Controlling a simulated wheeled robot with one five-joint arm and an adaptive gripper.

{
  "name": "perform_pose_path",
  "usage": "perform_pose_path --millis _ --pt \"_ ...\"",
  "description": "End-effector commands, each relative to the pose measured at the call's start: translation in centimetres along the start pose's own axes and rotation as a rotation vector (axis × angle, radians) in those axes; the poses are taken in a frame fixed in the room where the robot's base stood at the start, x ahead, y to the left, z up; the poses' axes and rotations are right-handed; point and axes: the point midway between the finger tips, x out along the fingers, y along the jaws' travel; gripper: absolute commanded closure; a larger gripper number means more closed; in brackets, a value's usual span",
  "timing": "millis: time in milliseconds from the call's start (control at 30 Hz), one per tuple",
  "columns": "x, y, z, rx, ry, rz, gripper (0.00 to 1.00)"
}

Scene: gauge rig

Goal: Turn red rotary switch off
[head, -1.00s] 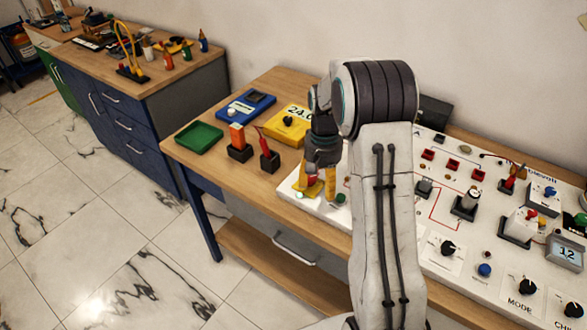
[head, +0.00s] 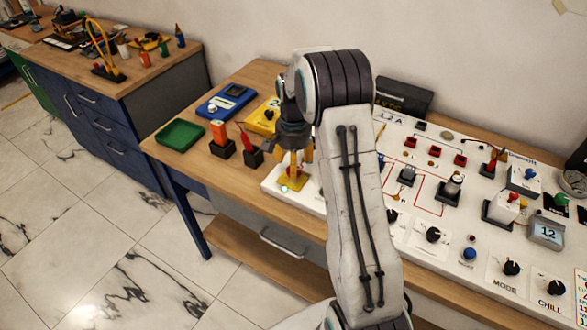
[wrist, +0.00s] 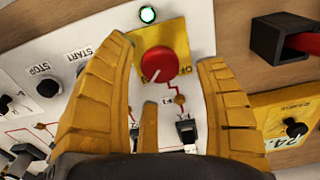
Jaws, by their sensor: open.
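The red rotary switch (wrist: 159,64) is a round red knob with a white pointer line on a yellow plate (wrist: 178,35) at the left end of the white panel. The pointer aims toward the lower left in the wrist view. In the head view the yellow plate (head: 293,183) shows under my gripper (head: 295,158), and the knob is mostly hidden by the fingers. In the wrist view my gripper (wrist: 172,85) is open, with its yellow fingers on either side of the knob and apparently not touching it. A green lamp (wrist: 148,14) beside the plate is lit.
START and STOP buttons (wrist: 47,87) lie left of the switch in the wrist view. A black holder (wrist: 278,38) with a red tool and a yellow meter (wrist: 285,120) stand to the right. The panel (head: 430,205) carries several other knobs and sockets. A green tray (head: 181,134) sits on the bench's left.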

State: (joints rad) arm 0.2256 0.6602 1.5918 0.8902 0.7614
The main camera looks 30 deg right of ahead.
Motion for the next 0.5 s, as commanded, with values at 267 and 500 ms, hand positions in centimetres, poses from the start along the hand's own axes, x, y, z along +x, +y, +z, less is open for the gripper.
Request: perform_pose_path --millis 267,500 --pt "2.2 0.0 0.0 -0.001 -0.001 0.001 0.35" --pt "2.6 0.0 0.0 -0.001 0.001 -0.001 0.35"
